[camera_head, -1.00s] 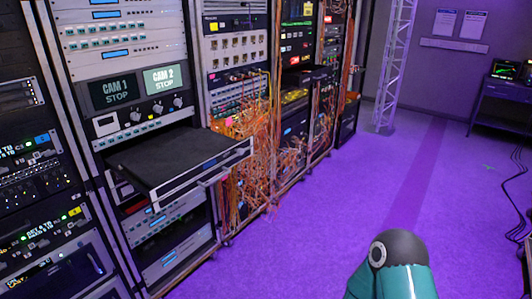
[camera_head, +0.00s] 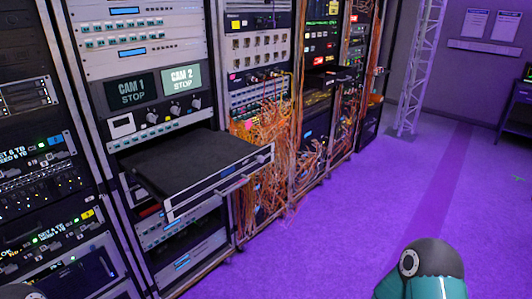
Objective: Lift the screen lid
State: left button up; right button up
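A flat black lid (camera_head: 185,158) lies closed on a drawer that is pulled out of the rack in the camera_head view; I take it for the screen lid. The drawer front (camera_head: 222,182) is a silver-edged panel with a handle bar on its right part. No screen face shows under the lid. Neither gripper is in view.
Above the drawer are two small monitors reading CAM 1 STOP (camera_head: 132,92) and CAM 2 STOP (camera_head: 181,78). Tangled orange cables (camera_head: 262,150) hang just right of the drawer. A white truss (camera_head: 421,70) stands farther back. The purple floor (camera_head: 340,235) is clear in front.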

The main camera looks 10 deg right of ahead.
aim_at(181, 174)
jog(key=i, duration=1.4)
jog(key=u, duration=0.05)
